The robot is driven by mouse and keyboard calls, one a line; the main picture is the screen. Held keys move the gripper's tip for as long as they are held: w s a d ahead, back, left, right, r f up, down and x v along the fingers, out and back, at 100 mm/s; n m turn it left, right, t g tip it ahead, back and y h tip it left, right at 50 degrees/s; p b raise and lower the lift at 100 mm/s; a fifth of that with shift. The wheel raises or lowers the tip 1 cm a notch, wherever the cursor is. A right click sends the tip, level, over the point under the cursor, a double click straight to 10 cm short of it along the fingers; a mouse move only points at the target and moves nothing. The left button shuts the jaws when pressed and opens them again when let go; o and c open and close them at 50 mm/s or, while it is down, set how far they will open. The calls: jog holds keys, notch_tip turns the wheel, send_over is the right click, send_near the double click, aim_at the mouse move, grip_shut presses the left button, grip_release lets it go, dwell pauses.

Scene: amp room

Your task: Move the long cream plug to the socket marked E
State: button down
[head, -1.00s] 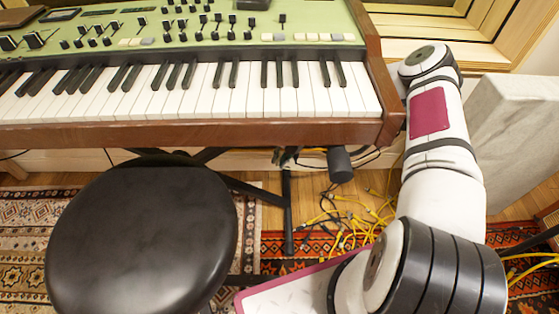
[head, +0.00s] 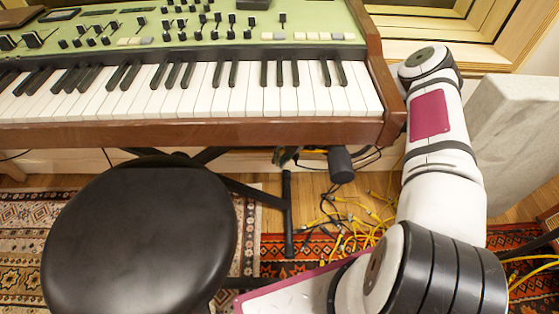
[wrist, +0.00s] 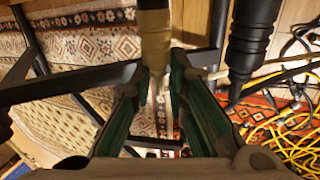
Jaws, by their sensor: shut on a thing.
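In the wrist view, the long cream plug (wrist: 154,38) stands upright at the top middle, its narrow end pointing down between my fingers. My gripper (wrist: 158,78), with green-sided fingers, is shut on this lower end. A black plug-like piece (wrist: 252,42) hangs to the right of the cream plug, apart from it. A dark cylinder also shows under the keyboard in the head view (head: 340,163). No socket or letter E can be made out. My gripper and the cream plug are hidden in the head view.
A wooden keyboard (head: 200,134) stands above, on black stand legs (head: 287,215). A round black stool (head: 140,235) stands at front left. Yellow cables (head: 360,225) tangle on the rug. A grey panel (head: 515,130) stands to the right of my arm.

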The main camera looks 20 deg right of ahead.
jog(key=shift+w+d, duration=0.1)
jog(key=shift+w, duration=0.1)
dwell(0.6)
jog(key=c, duration=1.5)
grip_release()
jog(key=shift+r, duration=0.1)
jog(key=s+d+r, duration=0.1)
jog(key=d, duration=0.3)
jog(key=s+d+r, duration=0.1)
jog(key=d+r, duration=0.1)
jog(key=d, duration=0.2)
jog(key=s+d+r, duration=0.1)
jog(key=s+d, duration=0.1)
jog(key=d, duration=0.3)
jog(key=shift+d+r, duration=0.1)
jog(key=shift+r, duration=0.1)
